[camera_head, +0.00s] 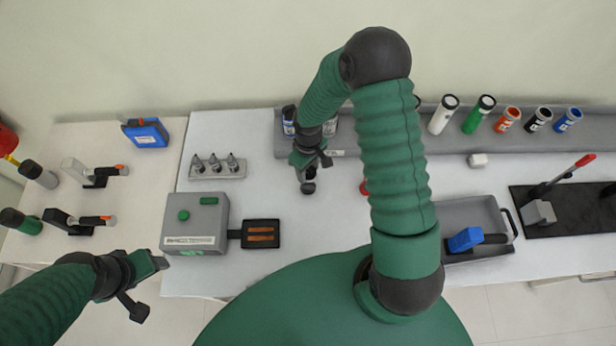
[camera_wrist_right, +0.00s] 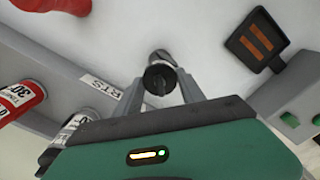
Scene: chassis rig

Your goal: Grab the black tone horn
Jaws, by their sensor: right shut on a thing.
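My right gripper (camera_head: 310,165) hangs over the white table, in front of the grey rail. It is shut on the black tone horn (camera_head: 308,187), whose dark end shows just below the fingers. In the right wrist view the horn (camera_wrist_right: 160,79) sits between the two fingers, with a round black end facing the camera and a paler grey body behind it. The fingers hide part of its sides. My left gripper (camera_head: 146,287) is open and empty at the lower left, off the table's front edge.
A grey rail (camera_head: 385,142) along the back holds several coloured cylinders. A grey box (camera_head: 209,233) with green buttons stands left, joined to a black pad (camera_head: 261,243). A grey tray (camera_head: 474,214) holds a blue-headed tool. Three small cones stand on a grey block (camera_head: 216,172).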

